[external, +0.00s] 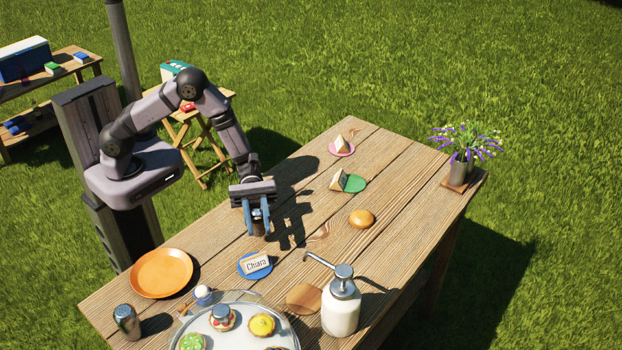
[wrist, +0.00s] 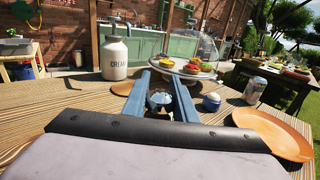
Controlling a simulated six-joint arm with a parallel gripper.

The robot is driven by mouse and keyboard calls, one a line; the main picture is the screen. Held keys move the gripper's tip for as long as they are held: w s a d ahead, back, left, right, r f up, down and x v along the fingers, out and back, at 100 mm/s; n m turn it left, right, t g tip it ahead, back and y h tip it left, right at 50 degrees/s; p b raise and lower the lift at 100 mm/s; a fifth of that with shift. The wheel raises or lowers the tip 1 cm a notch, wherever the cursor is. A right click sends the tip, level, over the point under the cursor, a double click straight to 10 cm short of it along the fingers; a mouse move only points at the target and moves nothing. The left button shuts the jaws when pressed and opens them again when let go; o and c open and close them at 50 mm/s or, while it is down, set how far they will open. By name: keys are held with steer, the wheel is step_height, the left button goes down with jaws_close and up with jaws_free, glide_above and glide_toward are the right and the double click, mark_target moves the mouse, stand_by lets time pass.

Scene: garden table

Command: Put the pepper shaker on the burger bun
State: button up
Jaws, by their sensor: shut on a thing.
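The burger bun (external: 361,218) is a round golden-brown bun lying on the table, to the right of my gripper in the external view. It does not show in the wrist view. My gripper (external: 258,219) has blue fingers and points down over the middle-left of the table. It is shut on a small dark thing with a shiny metal top (wrist: 160,99), which looks like the pepper shaker. The fingers (wrist: 161,96) hide much of it. Whether its bottom touches the table is hard to tell.
A cream dispenser (external: 341,310), wooden disc (external: 304,299), tart tray (external: 246,344) and orange plate (external: 161,273) stand at the near end. A name card (external: 257,263) lies near my gripper. The green coaster (external: 355,184) is behind the bun. Bare planks separate gripper and bun.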

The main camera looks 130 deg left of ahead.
steer(key=w+a+n+t+y+b, duration=0.35)
steer(key=w+a+y, duration=0.25)
steer(key=w+a, duration=0.6)
steer(key=w+a+r+n+y+b, duration=0.25)
steer(key=a+r+y, duration=0.2)
steer(key=a, duration=0.35)
steer(key=w+a+r+n+y+b, duration=0.2)
steer(key=w+a+r+n+y, duration=0.25)
steer(key=a, duration=0.35)
step_height(320, 180, down, 10)
steer(key=s, duration=0.1)
steer(key=shift+r+p, duration=0.25)
steer(key=shift+p, duration=0.1)
steer(key=shift+f+m, duration=0.2)
steer(key=shift+m, duration=0.05)
steer(key=o, duration=1.1)
steer(key=shift+r, duration=0.1)
steer(key=shift+r, duration=0.1)
steer(key=b+v, duration=0.2)
steer(key=v, duration=1)
